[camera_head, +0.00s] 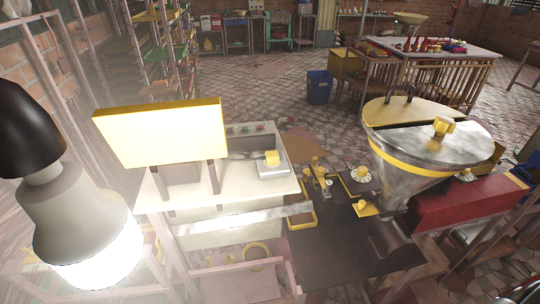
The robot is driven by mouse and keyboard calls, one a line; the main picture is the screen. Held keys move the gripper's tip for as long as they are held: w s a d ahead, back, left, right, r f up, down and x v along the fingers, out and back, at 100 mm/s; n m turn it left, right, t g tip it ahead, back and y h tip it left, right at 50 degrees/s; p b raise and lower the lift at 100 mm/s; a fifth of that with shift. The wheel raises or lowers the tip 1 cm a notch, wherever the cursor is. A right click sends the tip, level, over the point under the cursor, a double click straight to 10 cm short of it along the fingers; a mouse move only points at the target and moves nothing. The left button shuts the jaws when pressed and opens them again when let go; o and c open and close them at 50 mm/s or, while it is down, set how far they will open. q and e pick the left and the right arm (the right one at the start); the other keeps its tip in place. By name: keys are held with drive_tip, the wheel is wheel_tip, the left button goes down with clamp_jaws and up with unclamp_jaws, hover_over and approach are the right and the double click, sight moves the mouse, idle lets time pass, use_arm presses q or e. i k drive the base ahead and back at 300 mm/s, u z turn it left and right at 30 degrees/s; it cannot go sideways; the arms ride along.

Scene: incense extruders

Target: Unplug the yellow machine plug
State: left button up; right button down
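A machine with a yellow panel (160,135) stands at the left of centre. Its cream top (245,185) has several coloured buttons at the back. A small yellow piece (272,157) sits on a grey box (272,169) on this top; I cannot tell whether it is the plug. No plug or cord can be clearly made out. My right gripper is not seen either.
Right of centre, a dark machine carries a large metal hopper (405,170) with a yellow-rimmed lid. A red box-shaped part (465,203) is at the right. A blue bin (319,87) and tables stand behind. The tiled floor between is mostly clear. Shelves (165,50) stand back left.

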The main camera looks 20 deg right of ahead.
sight(272, 158)
drive_tip(key=u, duration=1.15)
drive_tip(key=k, duration=0.95)
drive_tip(key=z, duration=0.95)
